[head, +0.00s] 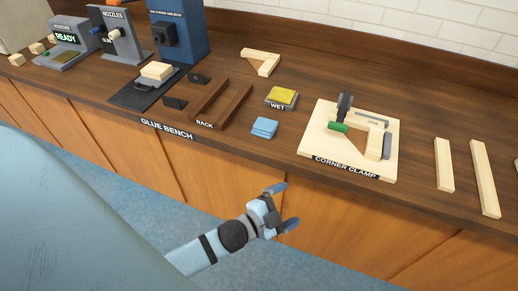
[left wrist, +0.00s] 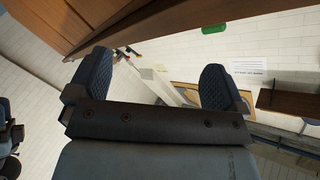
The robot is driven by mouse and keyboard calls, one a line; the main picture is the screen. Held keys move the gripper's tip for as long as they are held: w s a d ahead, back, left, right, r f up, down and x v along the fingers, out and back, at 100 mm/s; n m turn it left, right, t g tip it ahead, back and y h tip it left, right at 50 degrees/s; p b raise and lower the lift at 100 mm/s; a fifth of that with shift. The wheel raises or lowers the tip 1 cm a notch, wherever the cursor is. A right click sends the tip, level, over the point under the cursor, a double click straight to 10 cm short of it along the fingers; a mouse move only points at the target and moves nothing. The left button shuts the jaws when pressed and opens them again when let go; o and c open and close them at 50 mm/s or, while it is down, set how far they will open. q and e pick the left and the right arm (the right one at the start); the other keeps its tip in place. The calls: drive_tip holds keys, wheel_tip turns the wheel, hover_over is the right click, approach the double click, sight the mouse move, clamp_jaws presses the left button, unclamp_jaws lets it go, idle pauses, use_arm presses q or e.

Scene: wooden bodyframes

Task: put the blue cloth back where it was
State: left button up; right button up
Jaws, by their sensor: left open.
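A folded blue cloth (head: 264,128) lies on the wooden bench top near its front edge, right of the rack and in front of the yellow sponge on the WET pad. My left gripper (head: 283,206) is in front of the bench, below the top's edge in the head view, apart from the cloth. Its two fingers are spread with nothing between them. In the left wrist view the open fingers (left wrist: 160,85) show with only wall and room behind them; the cloth is not in that view. My right gripper is not in view.
The empty rack (head: 220,104) stands left of the cloth, the yellow sponge (head: 281,97) behind it. The corner clamp board (head: 317,148) with wooden pieces is to the right, and loose wood strips (head: 444,165) lie farther right. Bare bench top surrounds the cloth.

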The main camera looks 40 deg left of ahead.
use_arm(q)
drive_tip(key=s+a+f+n+g+y, duration=0.1)
drive_tip(key=s+f+n+g+y, duration=0.1)
drive_tip(key=s+f+n+g, duration=0.3)
drive_tip(key=s+f+n, duration=0.4)
drive_tip(key=s+n, duration=0.1)
drive_tip(key=shift+y, duration=0.3)
drive_tip(key=shift+s+f, duration=0.1)
wheel_tip(320, 180, up, 10)
drive_tip(key=p, duration=1.1)
drive_tip(key=shift+s+a, duration=0.15)
drive_tip(key=shift+a, duration=0.15)
